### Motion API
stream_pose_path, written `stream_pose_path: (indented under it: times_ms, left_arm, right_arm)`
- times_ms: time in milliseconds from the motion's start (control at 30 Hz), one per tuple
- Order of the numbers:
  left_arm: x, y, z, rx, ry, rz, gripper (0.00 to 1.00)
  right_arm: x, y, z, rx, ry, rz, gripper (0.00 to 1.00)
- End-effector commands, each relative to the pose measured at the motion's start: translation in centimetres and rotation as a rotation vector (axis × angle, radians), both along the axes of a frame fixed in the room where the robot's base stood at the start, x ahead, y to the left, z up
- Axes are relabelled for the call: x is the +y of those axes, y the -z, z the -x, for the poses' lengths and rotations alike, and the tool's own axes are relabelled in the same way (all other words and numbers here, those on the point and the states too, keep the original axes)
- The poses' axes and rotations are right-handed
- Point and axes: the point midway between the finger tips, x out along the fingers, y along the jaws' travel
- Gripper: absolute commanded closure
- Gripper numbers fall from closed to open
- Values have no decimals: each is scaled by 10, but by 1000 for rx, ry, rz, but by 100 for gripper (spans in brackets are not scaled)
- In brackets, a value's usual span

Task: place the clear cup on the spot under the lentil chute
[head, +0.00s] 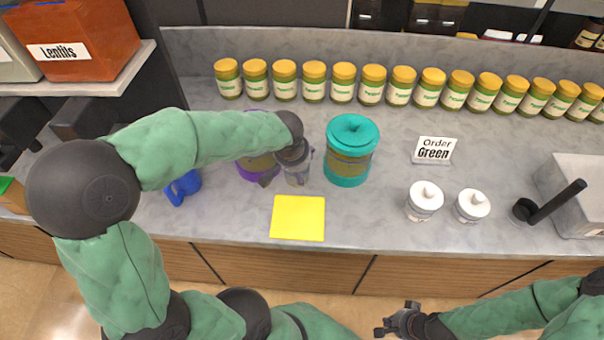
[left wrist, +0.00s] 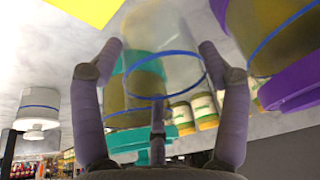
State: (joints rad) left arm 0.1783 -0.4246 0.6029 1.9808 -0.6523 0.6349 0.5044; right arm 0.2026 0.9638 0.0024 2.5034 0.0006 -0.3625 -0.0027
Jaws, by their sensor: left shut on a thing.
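My left gripper (head: 291,170) is shut on the clear cup (head: 298,176), over the counter between the purple-lidded container and the teal jar. In the left wrist view the clear cup (left wrist: 166,45), with a blue line around it, sits between the fingers of the gripper (left wrist: 160,65). I cannot tell whether it touches the counter. The orange bin labelled Lentils (head: 85,40) is on a shelf at the upper left. Dark chute parts (head: 78,118) show below the shelf; the spot under them is largely hidden by my left arm. My right gripper (head: 397,322) is empty, fingers apart, in front of the counter.
A teal jar (head: 349,168) stands right of the cup, a purple container (head: 258,168) left of it. A blue mug (head: 183,187) lies further left. A yellow square (head: 298,218) is in front. White-lidded jars (head: 424,202) stand right. Yellow-lidded jars line the back.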

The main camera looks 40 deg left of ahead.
Motion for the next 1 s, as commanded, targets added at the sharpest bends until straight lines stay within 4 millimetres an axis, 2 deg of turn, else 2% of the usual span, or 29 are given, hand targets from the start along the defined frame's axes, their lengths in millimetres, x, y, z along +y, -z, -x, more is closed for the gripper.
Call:
stream_pose_path:
  times_ms: [33, 200, 367, 467, 633, 1000]
  left_arm:
    - [2, 10, -7, 0, 0, 0, 57]
    - [4, 23, -19, -2, -1, 0, 57]
    - [6, 29, -24, -2, 0, -1, 57]
    - [7, 39, -30, 0, -1, 0, 57]
    - [7, 63, -29, -1, -1, 0, 57]
    - [7, 67, -29, -3, -1, 0, 57]
  right_arm:
    - [0, 5, 0, 0, 0, 0, 100]
    - [0, 8, 0, 0, 0, 0, 100]
    - [0, 10, 0, 0, 0, 0, 100]
    - [0, 13, 0, 0, 0, 0, 100]
    - [0, 21, 0, 0, 0, 0, 100]
    - [0, 23, 0, 0, 0, 0, 100]
